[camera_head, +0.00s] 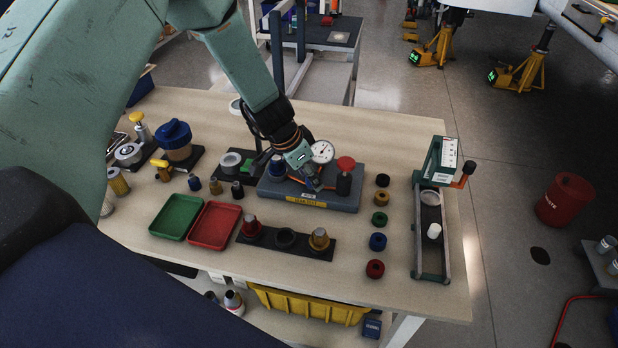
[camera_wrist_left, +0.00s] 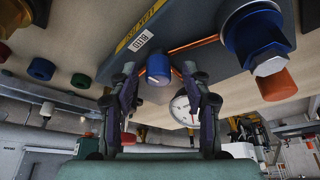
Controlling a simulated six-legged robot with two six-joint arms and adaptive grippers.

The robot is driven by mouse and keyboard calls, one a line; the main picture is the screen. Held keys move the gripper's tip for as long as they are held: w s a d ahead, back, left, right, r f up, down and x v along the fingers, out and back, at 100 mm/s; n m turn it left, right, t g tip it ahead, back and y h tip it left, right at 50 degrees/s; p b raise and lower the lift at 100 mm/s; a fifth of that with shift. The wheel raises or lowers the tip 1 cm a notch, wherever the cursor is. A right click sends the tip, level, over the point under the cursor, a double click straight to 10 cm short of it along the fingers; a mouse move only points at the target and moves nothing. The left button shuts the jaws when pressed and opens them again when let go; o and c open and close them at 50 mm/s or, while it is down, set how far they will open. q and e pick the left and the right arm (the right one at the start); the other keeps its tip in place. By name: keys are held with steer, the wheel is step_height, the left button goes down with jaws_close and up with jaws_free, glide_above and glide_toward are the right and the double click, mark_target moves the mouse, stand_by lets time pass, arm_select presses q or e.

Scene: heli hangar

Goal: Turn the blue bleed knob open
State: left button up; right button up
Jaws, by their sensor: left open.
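The leak test block (camera_head: 310,200) is a grey base with a yellow label, standing on the workbench. In the left wrist view the blue bleed knob (camera_wrist_left: 158,86) stands out from the block near a white BLEED label (camera_wrist_left: 147,42). My left gripper (camera_head: 314,184) is over the middle of the block, pointing down. In the wrist view its open fingers (camera_wrist_left: 160,78) are on either side of the knob, with a gap on each side. I cannot tell how far the fingertips reach along the knob. In the head view the gripper largely hides the knob.
A white gauge (camera_head: 322,152) and a red-topped black fitting (camera_head: 345,170) stand close to the gripper. A blue hex fitting (camera_head: 277,168) is on its left. Green (camera_head: 176,217) and red (camera_head: 214,225) trays and several coloured caps lie nearby. A test stand (camera_head: 418,230) is at right.

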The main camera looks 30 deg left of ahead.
arm_select(q)
steer(key=shift+d+r, duration=0.1)
steer(key=shift+d, duration=0.1)
steer(key=shift+c, duration=0.6)
steer(key=shift+a, duration=0.15)
steer(key=c, duration=0.5)
jaws_close()
steer(key=shift+w, duration=0.1)
